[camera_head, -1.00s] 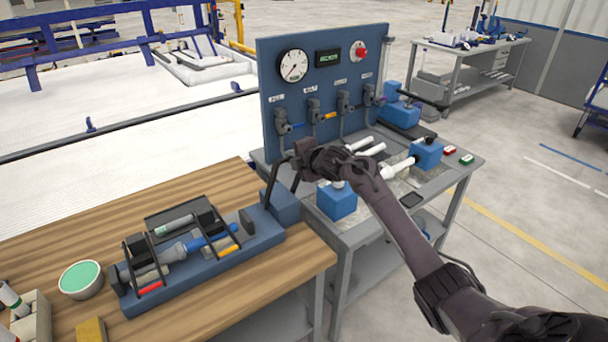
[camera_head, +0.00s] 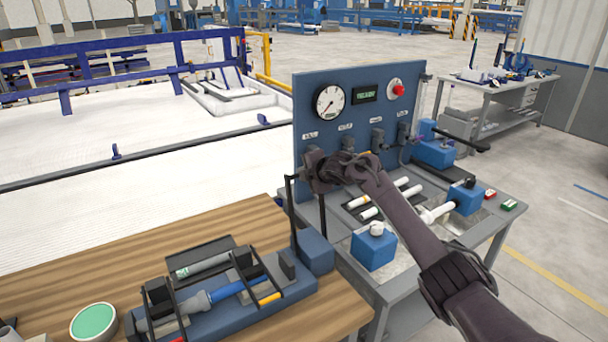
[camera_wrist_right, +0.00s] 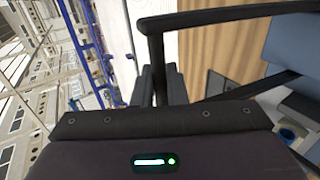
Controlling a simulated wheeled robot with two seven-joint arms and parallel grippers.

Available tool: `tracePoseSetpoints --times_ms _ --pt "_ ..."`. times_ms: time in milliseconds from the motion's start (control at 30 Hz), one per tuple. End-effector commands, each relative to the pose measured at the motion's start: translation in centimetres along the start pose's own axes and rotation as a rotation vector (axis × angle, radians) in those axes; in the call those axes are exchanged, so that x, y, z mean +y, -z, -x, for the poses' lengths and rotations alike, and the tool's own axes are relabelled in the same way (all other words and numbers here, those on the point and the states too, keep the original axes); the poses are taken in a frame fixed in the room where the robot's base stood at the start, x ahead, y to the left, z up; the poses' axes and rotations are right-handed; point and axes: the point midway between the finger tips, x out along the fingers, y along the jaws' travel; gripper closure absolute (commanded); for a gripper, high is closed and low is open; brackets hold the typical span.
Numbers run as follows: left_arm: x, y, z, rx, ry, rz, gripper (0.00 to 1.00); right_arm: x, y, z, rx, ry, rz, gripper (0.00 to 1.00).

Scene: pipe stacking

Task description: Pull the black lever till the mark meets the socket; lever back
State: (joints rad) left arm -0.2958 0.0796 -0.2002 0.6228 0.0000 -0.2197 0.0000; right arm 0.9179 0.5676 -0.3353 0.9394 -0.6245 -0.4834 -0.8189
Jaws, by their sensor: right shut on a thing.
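A blue jig (camera_head: 210,322) on the wooden table holds a blue pipe (camera_head: 238,288) lined up with a grey socket piece (camera_head: 194,304). The mark is too small to make out. The black lever (camera_head: 293,225) rises almost upright from the jig's right end. My right gripper (camera_head: 308,176) is shut on the lever's top. In the right wrist view the lever's black crossbar (camera_wrist_right: 235,18) passes by the fingers of my right gripper (camera_wrist_right: 160,78). My left gripper is out of view.
A blue panel (camera_head: 345,130) with a gauge and red button stands behind my right arm. A grey bench (camera_head: 410,265) with blue blocks and white pipes is to the right. A green-filled bowl (camera_head: 93,322) stands left of the jig.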

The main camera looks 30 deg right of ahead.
Motion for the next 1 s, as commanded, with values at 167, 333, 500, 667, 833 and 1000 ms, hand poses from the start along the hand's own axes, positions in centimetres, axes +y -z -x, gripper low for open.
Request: tracePoseSetpoints --times_ms 167,333,500,667,833,1000 --pt "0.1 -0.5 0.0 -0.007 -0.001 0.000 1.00 0.2 0.0 0.0 0.000 -0.006 -0.002 1.00" --pt "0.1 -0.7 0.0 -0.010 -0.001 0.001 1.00 0.3 0.1 0.0 0.000 -0.007 -0.002 1.00" --pt "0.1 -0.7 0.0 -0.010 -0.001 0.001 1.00 0.3 0.1 0.1 0.000 -0.008 -0.002 0.76" --pt "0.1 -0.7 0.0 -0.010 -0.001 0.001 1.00 0.2 0.1 0.0 0.000 -0.005 -0.001 0.71" --pt "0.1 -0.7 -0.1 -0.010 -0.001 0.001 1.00 0.1 0.0 0.1 0.000 -0.004 -0.001 0.71" --pt "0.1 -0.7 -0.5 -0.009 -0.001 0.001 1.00 0.0 0.0 1.1 0.000 -0.006 -0.001 0.71"
